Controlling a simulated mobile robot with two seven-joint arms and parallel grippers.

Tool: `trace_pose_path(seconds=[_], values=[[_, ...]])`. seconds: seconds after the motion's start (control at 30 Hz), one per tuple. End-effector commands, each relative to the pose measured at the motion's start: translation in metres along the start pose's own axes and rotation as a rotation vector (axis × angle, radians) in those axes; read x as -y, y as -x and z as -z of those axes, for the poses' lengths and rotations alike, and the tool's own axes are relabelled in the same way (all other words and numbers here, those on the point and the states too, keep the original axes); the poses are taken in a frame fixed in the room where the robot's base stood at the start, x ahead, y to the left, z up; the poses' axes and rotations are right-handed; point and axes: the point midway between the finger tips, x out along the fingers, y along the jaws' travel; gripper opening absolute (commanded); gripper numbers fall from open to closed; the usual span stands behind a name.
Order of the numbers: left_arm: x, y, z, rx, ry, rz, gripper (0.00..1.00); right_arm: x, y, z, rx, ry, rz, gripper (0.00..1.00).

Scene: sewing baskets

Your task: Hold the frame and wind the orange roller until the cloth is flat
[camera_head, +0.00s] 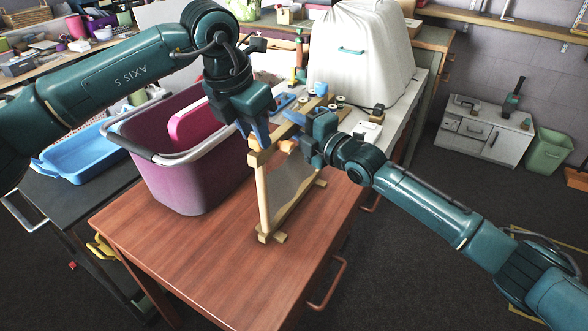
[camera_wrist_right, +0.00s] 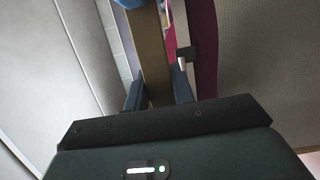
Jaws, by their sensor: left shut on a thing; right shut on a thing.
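The wooden frame (camera_head: 263,200) stands upright on the red-brown table, with pale grey cloth (camera_head: 290,182) stretched inside it; the cloth also fills the right of the right wrist view (camera_wrist_right: 265,50). My left gripper (camera_head: 259,140) is shut on the frame's upper near corner. My right gripper (camera_head: 300,138) is at the upper far end. In the right wrist view my right gripper (camera_wrist_right: 158,92) is shut on a brownish bar (camera_wrist_right: 153,50). An orange-tan piece (camera_head: 287,146), perhaps the roller, shows between the grippers, partly hidden. I cannot tell how flat the cloth is.
A purple basket (camera_head: 180,180) stands close to the frame's left on the table (camera_head: 200,255). A blue tray (camera_head: 75,155) lies farther left. Behind are a white-covered machine (camera_head: 360,55) and small spools (camera_head: 340,101). The table's front is clear.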

Motion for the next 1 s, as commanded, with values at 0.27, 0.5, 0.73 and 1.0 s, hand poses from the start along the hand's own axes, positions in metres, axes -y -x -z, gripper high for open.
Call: trace_pose_path(seconds=[0.27,0.5,0.73,1.0], values=[[-0.0008,0.0003,-0.0001,0.0,-0.044,0.015,0.14,0.0001,0.0,-0.0004,0.001,0.0,0.0,0.04],[-0.0012,0.0005,-0.0002,0.001,-0.153,0.048,0.14,0.0002,0.0001,-0.0004,0.001,0.0,0.001,0.04],[-0.0016,0.0004,-0.0003,0.0,-0.175,0.055,0.14,0.0002,0.0001,-0.0005,0.001,0.0,0.001,0.04],[-0.0025,0.0003,-0.0005,0.001,-0.306,0.095,0.14,0.0003,0.0001,-0.0006,0.001,0.0,0.001,0.04]])
